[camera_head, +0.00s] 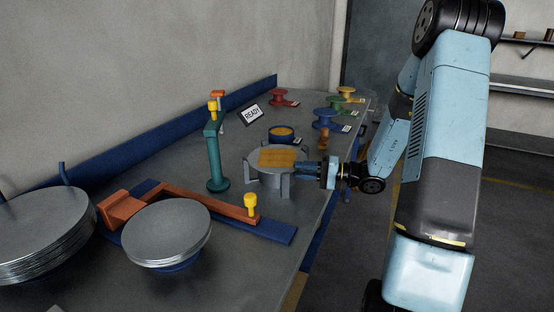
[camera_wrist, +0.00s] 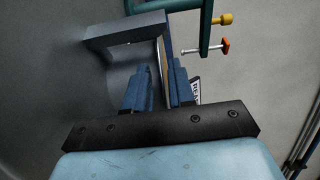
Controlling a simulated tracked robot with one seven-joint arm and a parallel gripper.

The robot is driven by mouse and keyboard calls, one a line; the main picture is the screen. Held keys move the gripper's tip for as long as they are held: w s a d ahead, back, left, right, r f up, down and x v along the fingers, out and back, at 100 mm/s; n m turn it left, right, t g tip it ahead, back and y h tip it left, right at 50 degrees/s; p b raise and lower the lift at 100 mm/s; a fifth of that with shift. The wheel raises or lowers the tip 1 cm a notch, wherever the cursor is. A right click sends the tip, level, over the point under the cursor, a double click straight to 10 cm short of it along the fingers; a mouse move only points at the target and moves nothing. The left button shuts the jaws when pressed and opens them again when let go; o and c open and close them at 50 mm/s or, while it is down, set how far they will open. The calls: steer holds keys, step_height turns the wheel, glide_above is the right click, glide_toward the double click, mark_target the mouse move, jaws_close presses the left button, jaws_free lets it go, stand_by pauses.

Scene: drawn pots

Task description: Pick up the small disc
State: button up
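A grey round piece with upright grey blocks around it (camera_head: 266,176) stands on the bench in the head view. A flat tan-orange piece (camera_head: 277,158) lies on its top. Stacks of grey discs stand at the left: a smaller stack (camera_head: 167,228) and a larger one (camera_head: 38,232). I cannot tell for certain which piece is the small disc. My gripper (camera_head: 302,174) is at the right side of the grey round piece. In the wrist view my gripper's blue fingers (camera_wrist: 158,82) are apart, and a thin edge (camera_wrist: 168,58) shows between them. I see no clear grip.
A teal post (camera_head: 215,160) with a yellow knob stands left of the grey round piece. An orange bar (camera_head: 205,202) lies nearer. A blue round container (camera_head: 282,134) and several coloured spools (camera_head: 326,120) stand behind. A READY sign (camera_head: 251,114) is at the back.

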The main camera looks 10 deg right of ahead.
jaws_close()
stand_by(1.1)
